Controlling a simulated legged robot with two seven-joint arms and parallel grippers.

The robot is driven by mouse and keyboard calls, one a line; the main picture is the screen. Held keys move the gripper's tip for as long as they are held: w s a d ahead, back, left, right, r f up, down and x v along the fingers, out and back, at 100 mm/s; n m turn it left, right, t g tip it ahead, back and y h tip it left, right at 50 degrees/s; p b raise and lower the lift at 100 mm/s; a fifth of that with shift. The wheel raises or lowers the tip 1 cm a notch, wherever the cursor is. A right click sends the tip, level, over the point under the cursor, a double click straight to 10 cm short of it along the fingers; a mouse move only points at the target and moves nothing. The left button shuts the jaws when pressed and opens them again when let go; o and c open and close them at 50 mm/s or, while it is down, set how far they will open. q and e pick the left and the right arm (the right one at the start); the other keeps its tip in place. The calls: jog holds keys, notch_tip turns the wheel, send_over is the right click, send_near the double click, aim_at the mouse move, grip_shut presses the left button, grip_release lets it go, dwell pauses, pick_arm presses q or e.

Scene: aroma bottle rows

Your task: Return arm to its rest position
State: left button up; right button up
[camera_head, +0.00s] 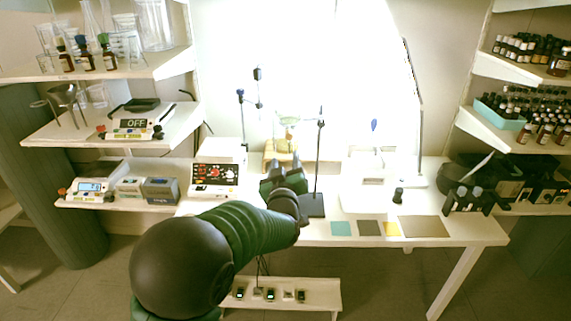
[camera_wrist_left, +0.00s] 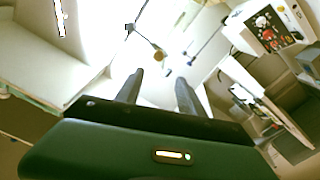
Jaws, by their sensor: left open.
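My left arm comes in from the lower left in the head view and reaches over the front of the white table (camera_head: 455,231). My left gripper (camera_head: 284,172) is in front of the table's middle, near a dark stand (camera_head: 313,205). In the left wrist view its two dark fingers (camera_wrist_left: 158,88) are apart, with nothing between them. The fingertips are partly hidden by my own arm in the head view. My right gripper is not in view.
A control box (camera_head: 214,178) stands left of my gripper. Coloured squares (camera_head: 369,228) lie flat at the table's front right. Shelves with glassware and scales (camera_head: 130,130) are at left, bottle shelves (camera_head: 520,72) at right. A low shelf (camera_head: 318,284) holds small devices below.

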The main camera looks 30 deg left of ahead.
pick_arm(q)
jog(key=s+d+f+m+g+h+p, duration=0.55)
jog(key=s+d+f+m+h, duration=0.2)
jog(key=s+d+f, duration=0.5)
jog(key=s+d+f+m+g, duration=0.1)
jog(key=s+d+f+g, duration=0.2)
jog(key=s, duration=0.5)
jog(key=s+d+f+m+g+h, duration=0.1)
jog(key=s+d+f+m+g, duration=0.1)
jog(key=s, duration=0.6)
jog(key=shift+d+f+g+p, duration=0.35)
jog(key=shift+d+f+g, duration=0.4)
jog(key=shift+g, duration=0.5)
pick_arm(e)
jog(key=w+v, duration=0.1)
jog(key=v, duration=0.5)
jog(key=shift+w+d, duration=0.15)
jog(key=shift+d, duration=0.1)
pick_arm(q)
jog(key=shift+w+r+h, duration=0.1)
jog(key=shift+h, duration=0.15)
jog(key=shift+c, duration=0.3)
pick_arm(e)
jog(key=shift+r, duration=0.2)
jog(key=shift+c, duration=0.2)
